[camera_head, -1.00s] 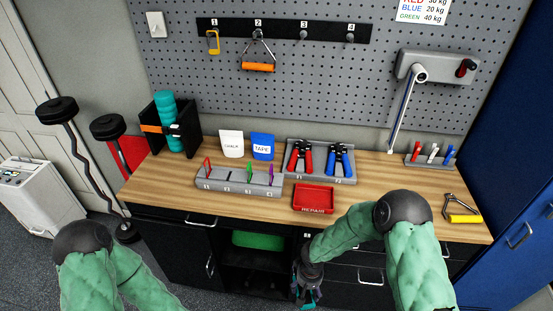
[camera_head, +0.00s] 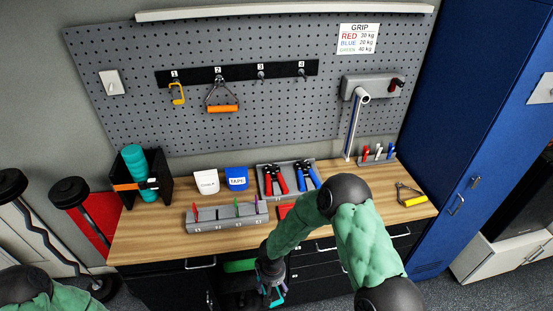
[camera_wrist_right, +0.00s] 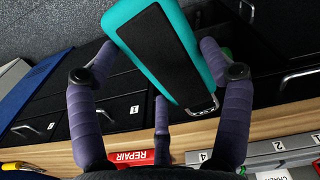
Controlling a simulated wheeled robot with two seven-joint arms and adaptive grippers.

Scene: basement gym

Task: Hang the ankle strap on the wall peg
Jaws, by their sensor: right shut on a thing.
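The ankle strap is a teal band with a black patch and a metal ring. It fills the upper middle of the right wrist view (camera_wrist_right: 144,38). My right gripper (camera_head: 271,290) is shut on the strap, in front of the bench below its top; in the head view only a little teal shows. The peg rail (camera_head: 240,74) on the pegboard has pegs numbered 1 to 4. A yellow-framed piece (camera_head: 177,94) hangs on peg 1 and an orange-handled grip (camera_head: 222,108) on peg 2. Peg 3 (camera_head: 261,75) and peg 4 (camera_head: 302,73) are bare. My left gripper is out of view.
The wooden bench (camera_head: 150,238) carries a grey slotted rack (camera_head: 228,220), chalk and tape bags, hand grippers in a tray, and a red repair tray (camera_head: 285,209) partly behind my arm. A lever arm (camera_head: 355,125) juts from the pegboard at right. A blue locker (camera_head: 440,120) stands right.

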